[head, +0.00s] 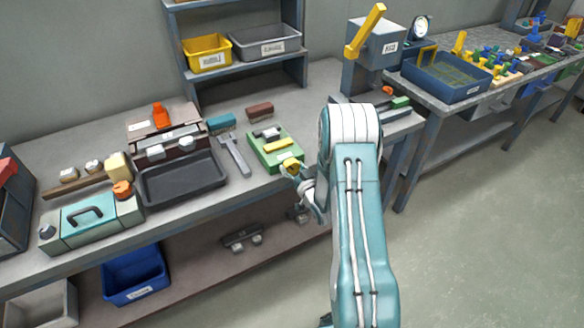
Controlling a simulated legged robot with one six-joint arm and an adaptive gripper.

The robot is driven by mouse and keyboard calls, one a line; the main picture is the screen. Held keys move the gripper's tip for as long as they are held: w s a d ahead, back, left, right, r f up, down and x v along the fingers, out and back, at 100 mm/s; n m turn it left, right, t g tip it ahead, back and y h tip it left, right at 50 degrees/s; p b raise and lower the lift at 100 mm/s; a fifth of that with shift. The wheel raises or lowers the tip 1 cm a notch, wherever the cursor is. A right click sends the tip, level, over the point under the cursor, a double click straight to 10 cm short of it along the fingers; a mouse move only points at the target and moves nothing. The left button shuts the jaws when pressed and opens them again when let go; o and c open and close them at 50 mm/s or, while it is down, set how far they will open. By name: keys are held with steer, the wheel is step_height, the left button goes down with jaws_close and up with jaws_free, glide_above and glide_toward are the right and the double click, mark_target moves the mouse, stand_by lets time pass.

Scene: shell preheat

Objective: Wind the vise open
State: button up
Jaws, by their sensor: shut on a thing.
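The vise appears to be the green block (259,158) near the front edge of the workbench, with a yellow bar and grey parts on top. A yellow handle (291,162) sits at its front right corner. My gripper (294,171) is at this handle, at the front edge of the bench, and is shut on it. The fingers are small in the view and partly hide the handle. I cannot tell how wide the vise jaws stand.
A grey wrench (235,155) and a black tray (181,179) lie left of the vise. A brown block (260,111) lies behind it. A grey machine with a yellow lever (366,30) stands to the right. The floor at right is clear.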

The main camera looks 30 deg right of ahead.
steer(key=n, duration=0.6)
steer(key=shift+a, duration=0.1)
steer(key=n, duration=0.5)
steer(key=shift+f, duration=0.1)
steer(key=shift+a, duration=0.1)
stand_by(0.4)
steer(key=o, duration=1)
